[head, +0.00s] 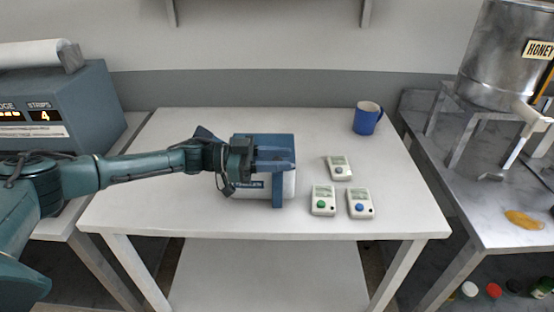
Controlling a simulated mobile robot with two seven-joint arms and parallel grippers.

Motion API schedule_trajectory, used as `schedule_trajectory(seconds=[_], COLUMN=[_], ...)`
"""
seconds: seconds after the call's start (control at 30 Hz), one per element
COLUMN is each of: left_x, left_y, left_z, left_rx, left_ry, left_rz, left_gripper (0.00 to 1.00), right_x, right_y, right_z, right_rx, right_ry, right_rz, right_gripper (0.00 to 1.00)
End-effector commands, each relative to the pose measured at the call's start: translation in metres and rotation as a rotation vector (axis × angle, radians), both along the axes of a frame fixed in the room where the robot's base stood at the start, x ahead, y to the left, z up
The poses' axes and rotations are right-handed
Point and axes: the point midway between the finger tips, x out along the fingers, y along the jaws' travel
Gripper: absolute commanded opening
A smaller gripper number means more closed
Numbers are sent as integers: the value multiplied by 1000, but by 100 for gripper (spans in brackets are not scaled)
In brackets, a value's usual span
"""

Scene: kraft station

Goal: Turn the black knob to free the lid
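A white box with a blue lid (262,139) stands on the middle of the white table, with a dark label (250,184) low on its front. A blue upright strip (278,192) runs down the front near its right corner. My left gripper (285,160) reaches in from the left, across the front upper part of the box. Its fingers overlap the lid's front edge, and I cannot tell whether they are open or shut. I cannot make out the black knob; the gripper covers much of the box's front. My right gripper is not in view.
Three small pale devices with buttons (323,200) lie right of the box on the table (400,205). A blue mug (367,118) stands at the back right. A metal honey tank (505,55) is on the right bench. A blue-grey machine (75,105) stands left.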

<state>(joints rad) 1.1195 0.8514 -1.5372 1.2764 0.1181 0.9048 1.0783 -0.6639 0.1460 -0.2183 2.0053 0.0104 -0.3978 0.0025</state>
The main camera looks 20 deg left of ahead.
Motion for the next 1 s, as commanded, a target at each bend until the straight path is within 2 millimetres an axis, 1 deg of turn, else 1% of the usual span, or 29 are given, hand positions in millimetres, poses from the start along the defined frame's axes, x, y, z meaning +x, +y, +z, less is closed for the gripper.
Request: schedule_trajectory(seconds=[0.03, 0.1, 0.3, 0.43, 0.57, 0.7, 0.8, 0.9, 1.0], left_x=[0, -1, -1, -3, -9, -17, -23, -28, -32], left_y=[0, 0, 1, 9, 31, 63, 84, 101, 115], left_z=[-1, -1, -2, -4, -5, -6, -5, -4, -4], left_rx=[1, 2, 3, 4, 6, 6, 5, 4, 4], left_ry=[1, 1, 2, 2, 2, 2, 2, 1, 2], left_rz=[0, -1, 0, 1, 4, 5, 3, 3, 2], left_gripper=[37, 40, 40, 40, 40, 40, 40, 40, 40], right_x=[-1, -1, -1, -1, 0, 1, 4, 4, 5], right_y=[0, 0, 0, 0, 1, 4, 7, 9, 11], right_z=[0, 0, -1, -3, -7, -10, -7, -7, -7], right_rx=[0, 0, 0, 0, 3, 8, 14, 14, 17], right_ry=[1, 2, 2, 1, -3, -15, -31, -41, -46], right_rz=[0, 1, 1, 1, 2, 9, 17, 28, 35], right_gripper=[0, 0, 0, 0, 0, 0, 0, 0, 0])
